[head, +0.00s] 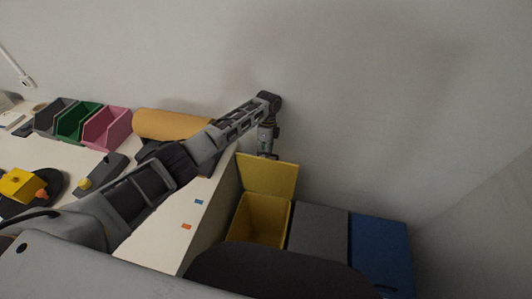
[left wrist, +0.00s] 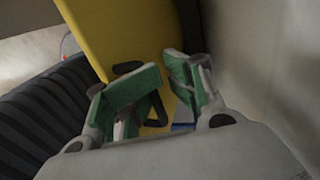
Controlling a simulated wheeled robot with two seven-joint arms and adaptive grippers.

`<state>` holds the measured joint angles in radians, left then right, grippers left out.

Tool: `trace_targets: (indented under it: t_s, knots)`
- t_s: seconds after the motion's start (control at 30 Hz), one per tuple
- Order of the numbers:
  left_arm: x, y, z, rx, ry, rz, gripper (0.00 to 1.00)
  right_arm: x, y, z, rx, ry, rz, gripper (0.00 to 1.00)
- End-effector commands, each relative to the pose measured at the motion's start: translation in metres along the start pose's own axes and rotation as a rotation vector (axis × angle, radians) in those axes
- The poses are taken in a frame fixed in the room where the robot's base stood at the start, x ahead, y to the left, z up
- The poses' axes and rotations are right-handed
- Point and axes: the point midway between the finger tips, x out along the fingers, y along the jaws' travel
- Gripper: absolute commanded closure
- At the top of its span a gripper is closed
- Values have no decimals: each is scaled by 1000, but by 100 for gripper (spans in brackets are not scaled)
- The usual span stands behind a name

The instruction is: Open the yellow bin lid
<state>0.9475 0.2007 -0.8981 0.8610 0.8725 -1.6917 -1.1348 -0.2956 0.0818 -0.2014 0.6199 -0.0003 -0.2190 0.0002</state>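The yellow bin (head: 259,218) stands beside the white table's right end, its inside showing. Its yellow lid (head: 268,176) is raised and stands steeply at the bin's back, near the wall. My left gripper (head: 267,152) points down at the lid's top edge. In the left wrist view, the yellow lid (left wrist: 115,30) lies past the fingers of my left gripper (left wrist: 164,66). The green-padded fingers are apart, with nothing clearly held between them. A dark handle-like part (left wrist: 155,108) shows behind them; contact cannot be told. My right gripper is not in view.
A grey-lidded bin (head: 317,232) and a blue-lidded bin (head: 380,250) stand right of the yellow bin. The white table (head: 185,215) carries grey, green and pink trays (head: 106,128) and a tan roll (head: 170,124). The wall is close behind.

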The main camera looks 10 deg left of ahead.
Motion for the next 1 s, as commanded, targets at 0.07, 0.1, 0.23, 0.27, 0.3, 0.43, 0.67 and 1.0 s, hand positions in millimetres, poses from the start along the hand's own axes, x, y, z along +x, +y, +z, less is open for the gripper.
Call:
trace_targets:
  t_s: [0.07,0.1,0.23,0.27,0.3,0.43,0.67,1.0]
  knots:
    - [0,0,1,-1,-1,1,69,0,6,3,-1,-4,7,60]
    - [-2,0,1,-1,-1,1,69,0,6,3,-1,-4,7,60]
    - [-8,1,1,-1,0,-1,69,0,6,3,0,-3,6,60]
    - [-10,2,1,-1,0,-1,69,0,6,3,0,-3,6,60]
    - [-13,2,1,-2,0,-2,69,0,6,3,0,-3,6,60]
    - [-27,5,1,-1,0,-3,69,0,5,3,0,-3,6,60]
    - [-60,12,-1,1,0,-3,69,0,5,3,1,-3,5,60]
    - [-94,20,-2,1,-1,-2,69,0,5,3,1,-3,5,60]
